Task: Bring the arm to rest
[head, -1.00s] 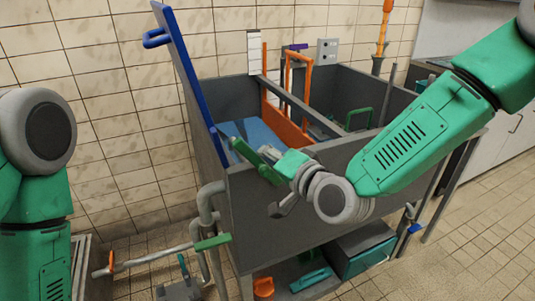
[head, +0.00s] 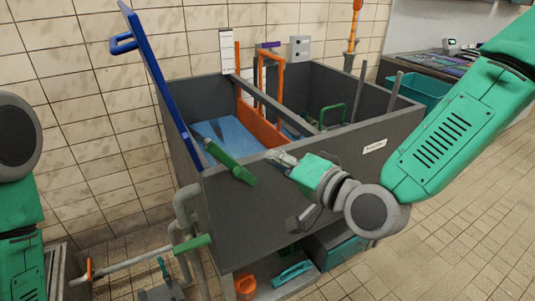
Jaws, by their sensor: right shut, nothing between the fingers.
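My right arm (head: 455,130) comes in from the upper right and bends at a grey wrist joint. My right gripper (head: 284,158) is shut and empty at the front rim of the grey tank (head: 285,215). A green lever handle (head: 231,163) lies over the tank's front left rim, just left of the gripper, with a gap between them. My left arm shows only in part at the left edge, and its gripper is out of view.
A blue panel (head: 160,75) stands up on the tank's left side. Pipes with a green handle (head: 192,244) run low at left. An orange bucket (head: 245,287) and a teal box (head: 345,252) sit under the tank. Tiled floor is free at right.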

